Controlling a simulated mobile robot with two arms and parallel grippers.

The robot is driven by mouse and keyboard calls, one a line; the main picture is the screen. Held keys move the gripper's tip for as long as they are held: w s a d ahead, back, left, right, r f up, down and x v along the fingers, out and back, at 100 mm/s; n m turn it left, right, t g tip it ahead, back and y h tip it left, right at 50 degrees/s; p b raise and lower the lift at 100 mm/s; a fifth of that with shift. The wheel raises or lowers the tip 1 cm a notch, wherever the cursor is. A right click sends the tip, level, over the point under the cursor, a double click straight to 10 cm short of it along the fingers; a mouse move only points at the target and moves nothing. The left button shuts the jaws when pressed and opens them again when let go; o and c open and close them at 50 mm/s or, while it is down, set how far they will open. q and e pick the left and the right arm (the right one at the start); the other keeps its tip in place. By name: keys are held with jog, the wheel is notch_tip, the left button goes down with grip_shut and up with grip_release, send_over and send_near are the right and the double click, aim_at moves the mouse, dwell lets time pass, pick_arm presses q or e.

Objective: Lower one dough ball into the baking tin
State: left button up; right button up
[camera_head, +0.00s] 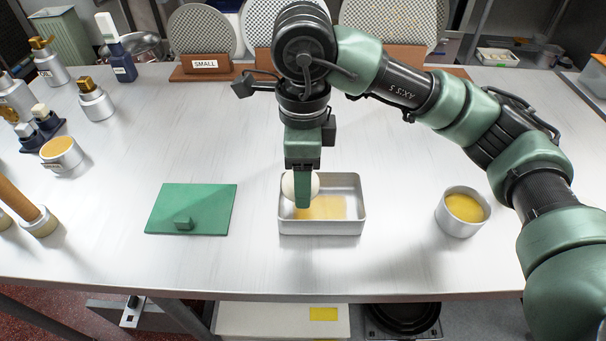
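The baking tin (352,187) is a rectangular metal tin with a yellow patch on its floor. It stands open near the middle front of the steel table. A white dough ball (289,186) is in my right gripper (303,190), over the left part of the tin. The gripper points straight down, with a green finger in front of the ball hiding part of it. I cannot tell whether the ball touches the tin. My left gripper is not in view.
A green lid-like plate (204,203) with a small knob lies left of the tin. A round metal cup (463,221) with yellow contents stands to the right. Bottles, a jar (62,153) and a wooden-handled tool (22,208) crowd the left. Mesh discs in wooden racks (206,70) stand behind.

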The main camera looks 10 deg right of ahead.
jog(key=shift+f+b, duration=0.65)
jog(key=shift+f, duration=0.05)
dwell(0.4)
jog(key=o, duration=1.5)
jog(key=shift+r, duration=0.15)
